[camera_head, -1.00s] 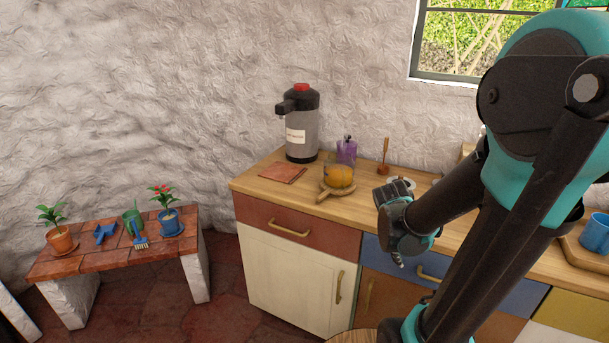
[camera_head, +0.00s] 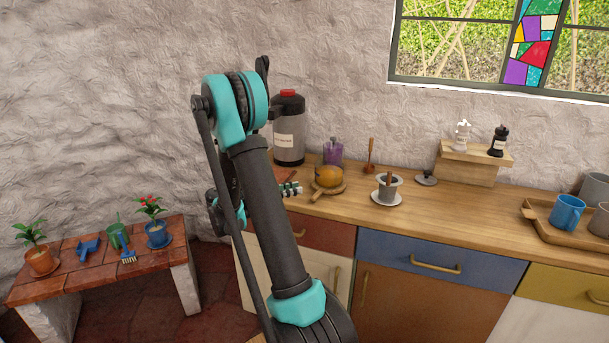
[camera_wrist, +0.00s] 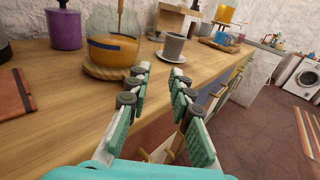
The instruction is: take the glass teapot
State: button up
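The glass teapot (camera_head: 328,177) looks like a rounded clear vessel with orange contents. It stands on a round wooden board with a handle (camera_head: 340,190) near the counter's front edge. In the wrist view the teapot (camera_wrist: 112,50) is at the upper left, on the same board (camera_wrist: 100,72). My gripper (camera_wrist: 160,72) is open and empty, its fingers spread, in front of the counter edge and to the right of the teapot in that view. In the head view my gripper (camera_head: 290,188) shows partly behind my arm, just left of the teapot, apart from it.
A purple jar (camera_head: 333,153) and a tall dispenser (camera_head: 289,135) stand behind the teapot. A cup on a saucer (camera_head: 388,188) is to its right.

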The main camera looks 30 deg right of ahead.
send_near(336, 187)
jog(key=d+r, duration=0.1)
jog(key=d, duration=0.2)
jog(key=d+r, duration=0.1)
jog(key=d, duration=0.1)
jog(key=shift+s+r, duration=0.2)
jog(key=shift+r, duration=0.15)
jog(key=shift+s+d+r, duration=0.1)
jog(key=shift+d, duration=1.2)
jog(key=shift+s+d+r, duration=0.1)
jog(key=shift+d, duration=1.2)
grip_shut()
